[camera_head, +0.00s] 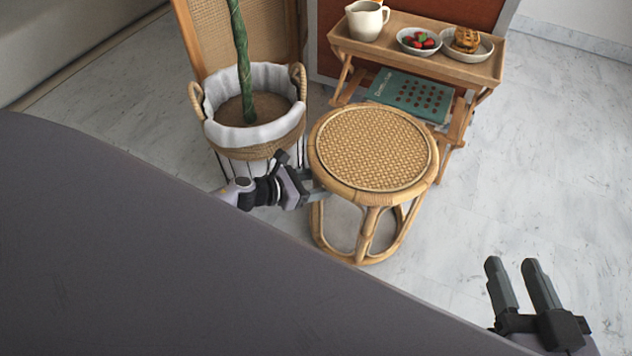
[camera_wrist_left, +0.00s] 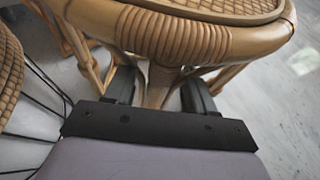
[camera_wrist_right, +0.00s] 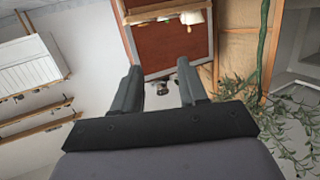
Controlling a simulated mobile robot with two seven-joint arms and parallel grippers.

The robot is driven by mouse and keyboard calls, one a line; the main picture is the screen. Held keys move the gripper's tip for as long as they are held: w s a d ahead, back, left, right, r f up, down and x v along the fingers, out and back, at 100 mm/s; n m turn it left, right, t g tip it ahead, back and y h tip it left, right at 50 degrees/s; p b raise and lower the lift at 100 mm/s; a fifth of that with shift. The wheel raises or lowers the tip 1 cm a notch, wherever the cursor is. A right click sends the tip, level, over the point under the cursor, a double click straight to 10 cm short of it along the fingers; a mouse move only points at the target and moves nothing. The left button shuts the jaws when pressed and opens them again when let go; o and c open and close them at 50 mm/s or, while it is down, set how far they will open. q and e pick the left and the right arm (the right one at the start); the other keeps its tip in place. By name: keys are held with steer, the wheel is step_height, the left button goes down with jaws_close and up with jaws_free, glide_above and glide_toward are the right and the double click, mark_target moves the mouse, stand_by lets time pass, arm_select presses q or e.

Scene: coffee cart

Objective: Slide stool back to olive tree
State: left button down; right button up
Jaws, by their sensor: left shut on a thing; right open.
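The rattan stool (camera_head: 372,150) stands upright on the floor, with a round woven seat and curved cane legs. The potted olive tree (camera_head: 241,60) is to its left, its green trunk rising from a white-lined basket (camera_head: 262,138). A small gap separates basket and seat. My left gripper (camera_head: 312,190) is at the stool's left side, below the seat rim. In the left wrist view its fingers (camera_wrist_left: 158,92) are around a cane leg (camera_wrist_left: 157,85) under the seat rim. My right gripper (camera_head: 520,282) is open and empty at the lower right, away from the stool.
A wooden tray table (camera_head: 415,50) stands behind the stool, holding a jug (camera_head: 366,20), a bowl of strawberries (camera_head: 418,41) and a plate of pastry (camera_head: 466,44). A green book (camera_head: 410,95) lies on its lower shelf. Marble floor (camera_head: 540,180) to the right is clear.

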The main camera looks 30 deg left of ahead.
arm_select(q)
steer(key=shift+a, duration=0.25)
steer(key=c, duration=0.5)
jaws_free()
steer(key=shift+c, duration=0.2)
steer(key=shift+o, duration=1.2)
steer(key=shift+d, duration=0.1)
steer(key=shift+s+r, duration=0.1)
steer(key=shift+s, duration=0.1)
steer(key=p+v, duration=0.2)
steer(key=v, duration=0.3)
steer(key=shift+s+a+r, duration=0.15)
steer(key=shift+s+a, duration=0.05)
steer(key=shift+s+a+r, duration=0.2)
steer(key=shift+s+a, duration=0.15)
steer(key=shift+s, duration=0.05)
arm_select(e)
steer(key=shift+w+a+f+m+g, duration=0.2)
steer(key=shift+w+a+m+g, duration=0.2)
steer(key=shift+a+g, duration=0.25)
steer(key=shift+s, duration=0.1)
